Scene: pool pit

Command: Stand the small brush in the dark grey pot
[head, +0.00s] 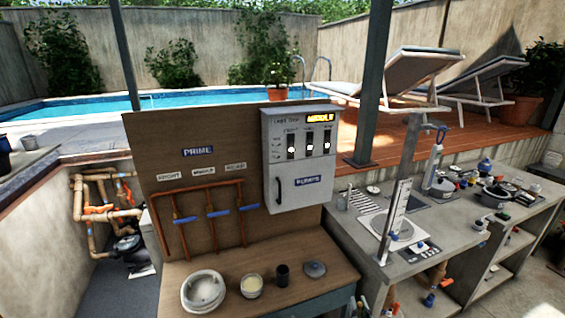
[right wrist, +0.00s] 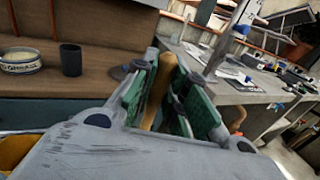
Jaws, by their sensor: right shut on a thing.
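The dark grey pot (head: 282,276) stands upright on the wooden bench, between a cream-filled pot and a round grey lid. It also shows in the right wrist view (right wrist: 71,60), left of my fingers and apart from them. My right gripper (right wrist: 167,78) is shut on a tan wooden piece, which looks like the small brush (right wrist: 158,92). The green finger pads hide much of it, and I cannot make out its bristles. In the head view I cannot clearly make out my right gripper near the bottom edge. My left gripper is not in view.
On the wooden bench (head: 240,272) stand a pale bowl (head: 203,291), the cream-filled pot (head: 251,286) and the lid (head: 315,269). A backboard with copper pipes (head: 209,215) and a control box (head: 299,155) rises behind. A cluttered grey counter (head: 430,255) stands at the right.

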